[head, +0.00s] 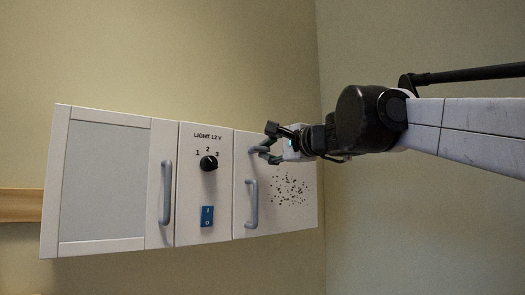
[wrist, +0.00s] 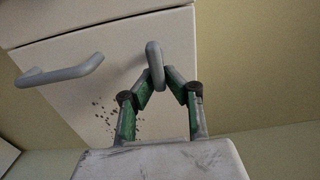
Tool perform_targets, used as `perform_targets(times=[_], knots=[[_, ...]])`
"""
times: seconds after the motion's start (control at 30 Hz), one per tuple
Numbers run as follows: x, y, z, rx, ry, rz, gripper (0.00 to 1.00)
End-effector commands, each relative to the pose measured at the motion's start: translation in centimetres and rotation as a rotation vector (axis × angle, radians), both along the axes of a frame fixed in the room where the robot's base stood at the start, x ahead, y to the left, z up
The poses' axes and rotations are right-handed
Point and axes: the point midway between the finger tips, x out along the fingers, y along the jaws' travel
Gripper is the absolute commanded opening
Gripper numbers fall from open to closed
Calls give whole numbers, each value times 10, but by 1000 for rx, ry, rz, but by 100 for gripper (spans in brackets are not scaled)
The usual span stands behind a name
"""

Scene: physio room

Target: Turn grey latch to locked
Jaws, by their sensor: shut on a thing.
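The grey latch (wrist: 154,62) is a short rounded lever on the white right-hand door of a wall cabinet. In the wrist view my gripper (wrist: 159,79) has its two green-sided fingers closed around the latch's lower part. In the head view the latch (head: 257,150) shows at the door's upper left, and my gripper (head: 268,142) reaches it from the right. The fingertips partly hide the latch. I see no lock marking beside it.
A grey bar handle (head: 252,204) is below the latch on the same door. A middle panel carries a black rotary knob (head: 208,163) and a blue rocker switch (head: 207,216). The left door (head: 105,180) has its own grey handle (head: 166,193). A wall corner lies right of the cabinet.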

Motion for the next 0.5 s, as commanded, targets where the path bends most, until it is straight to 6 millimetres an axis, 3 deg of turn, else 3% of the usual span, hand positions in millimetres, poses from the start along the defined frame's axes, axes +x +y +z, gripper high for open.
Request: perform_targets(times=[0.1, 0.13, 0.27, 0.5], knots=[[0, 0, 0, 0, 0, 0, 0], [0, 0, 0, 0, 0, 0, 13], [0, 0, 0, 0, 0, 0, 30], [0, 0, 0, -1, -1, 0, 30]])
